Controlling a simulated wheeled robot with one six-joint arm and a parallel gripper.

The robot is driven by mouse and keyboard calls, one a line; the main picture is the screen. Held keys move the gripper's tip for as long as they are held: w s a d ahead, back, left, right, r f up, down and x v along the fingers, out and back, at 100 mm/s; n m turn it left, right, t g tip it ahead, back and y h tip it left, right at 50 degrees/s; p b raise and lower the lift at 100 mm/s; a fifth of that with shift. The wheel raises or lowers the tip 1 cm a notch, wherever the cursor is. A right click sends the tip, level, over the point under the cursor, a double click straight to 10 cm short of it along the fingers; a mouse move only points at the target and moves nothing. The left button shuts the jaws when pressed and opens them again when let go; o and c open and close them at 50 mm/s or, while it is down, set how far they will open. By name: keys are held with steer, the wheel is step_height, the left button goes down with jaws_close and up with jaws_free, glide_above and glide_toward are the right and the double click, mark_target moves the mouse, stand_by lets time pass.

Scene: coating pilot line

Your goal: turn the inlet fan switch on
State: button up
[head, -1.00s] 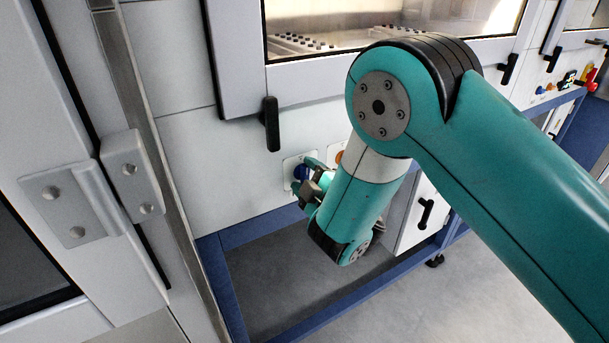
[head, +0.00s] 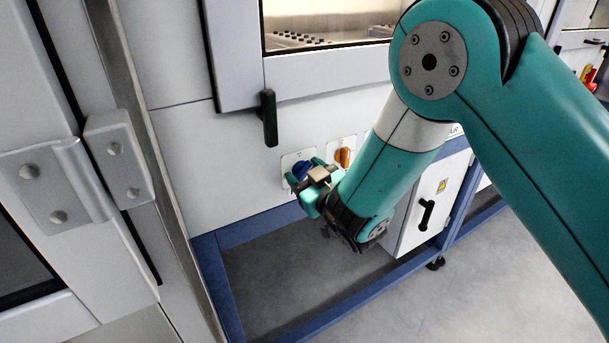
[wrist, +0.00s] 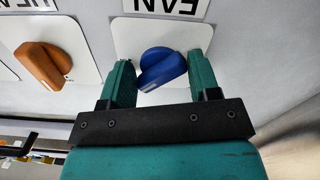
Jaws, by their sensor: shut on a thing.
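The inlet fan switch is a blue rotary knob (wrist: 162,68) on a white square plate (wrist: 133,32). Its label shows upside down in the wrist view and reads "FAN" in part. The knob's grip bar lies at a slant between my two teal fingers. My gripper (wrist: 160,80) is shut on the knob, one finger at each end of the bar. In the head view the blue knob (head: 300,170) is partly hidden by my gripper (head: 307,180), which reaches it from the lower right. Any position marks around the knob are not readable.
An orange knob (wrist: 43,64) on its own plate sits beside the blue one; it also shows in the head view (head: 343,157). A black handle (head: 268,118) hangs above left. A blue frame rail (head: 260,223) runs below. A hinged door post stands at left.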

mark_target(305, 174)
steer(key=m+b, duration=0.2)
steer(key=m, duration=0.2)
steer(key=shift+f, duration=0.15)
steer(key=m+b, duration=0.4)
steer(key=b, duration=0.1)
steer(key=shift+a+m, duration=0.1)
steer(key=shift+m, duration=0.2)
steer(key=o, duration=1.1)
steer(key=shift+o, duration=0.2)
steer(key=b+v, duration=0.3)
steer(key=v, duration=0.3)
steer(key=shift+b, duration=0.3)
